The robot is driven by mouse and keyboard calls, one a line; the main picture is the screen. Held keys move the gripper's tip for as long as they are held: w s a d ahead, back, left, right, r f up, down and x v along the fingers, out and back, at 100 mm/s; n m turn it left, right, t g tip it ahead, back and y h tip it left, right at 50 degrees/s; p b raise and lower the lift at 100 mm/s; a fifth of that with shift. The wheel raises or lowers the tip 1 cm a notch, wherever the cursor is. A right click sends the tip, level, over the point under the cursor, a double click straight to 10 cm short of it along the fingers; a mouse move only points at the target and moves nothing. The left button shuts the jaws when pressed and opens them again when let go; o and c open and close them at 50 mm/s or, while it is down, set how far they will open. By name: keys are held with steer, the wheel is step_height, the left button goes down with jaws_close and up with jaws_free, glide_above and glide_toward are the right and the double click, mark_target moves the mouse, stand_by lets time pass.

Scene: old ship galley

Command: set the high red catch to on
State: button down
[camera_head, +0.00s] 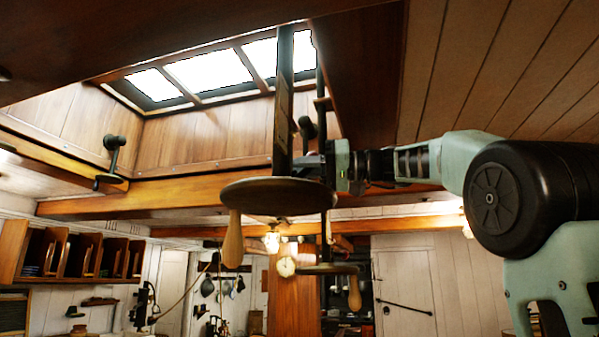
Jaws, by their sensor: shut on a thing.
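My gripper (310,164) is at the middle of the view, just below the skylight, reaching in from the right. It is shut on a dark catch (307,128) by the skylight's lower edge. The catch's knob shows above the fingers; its lower part is hidden by the gripper and a dark upright post. I see no clear red on it. A similar dark catch (112,152) with a round knob sits on the beam at the left, well apart from my gripper.
The dark post (284,100) stands in front of my fingertips, with a round wooden disc (265,193) and hanging wooden handle (233,240) below. A wooden beam (180,192) runs beneath the skylight (210,72). Planked ceiling lies above my arm.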

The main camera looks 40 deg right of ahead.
steer(key=m+b, duration=0.2)
steer(key=m, duration=0.1)
steer(key=d+f+m+b, duration=0.1)
steer(key=shift+w+m+t, duration=0.3)
steer(key=shift+w+t, duration=0.05)
steer(key=shift+t, duration=0.05)
steer(key=shift+w+d+f+m+t+b, duration=0.15)
steer(key=shift+m+b, duration=0.25)
steer(key=shift+m, duration=0.45)
steer(key=shift+d+f+m+t+b, duration=0.1)
steer(key=shift+m+b, duration=0.25)
steer(key=shift+m, duration=0.45)
steer(key=shift+w+d+f+m+t+b, duration=0.15)
steer(key=shift+m+b, duration=0.25)
steer(key=shift+m, duration=0.45)
steer(key=c, duration=1.4)
jaws_free()
steer(key=shift+f, duration=0.1)
steer(key=shift+s+d+f+b, duration=0.2)
steer(key=shift+s+d+b, duration=0.15)
steer(key=shift+s+b, duration=0.05)
steer(key=b+v, duration=0.4)
steer(key=v, duration=1.2)
steer(key=shift+s+d, duration=0.1)
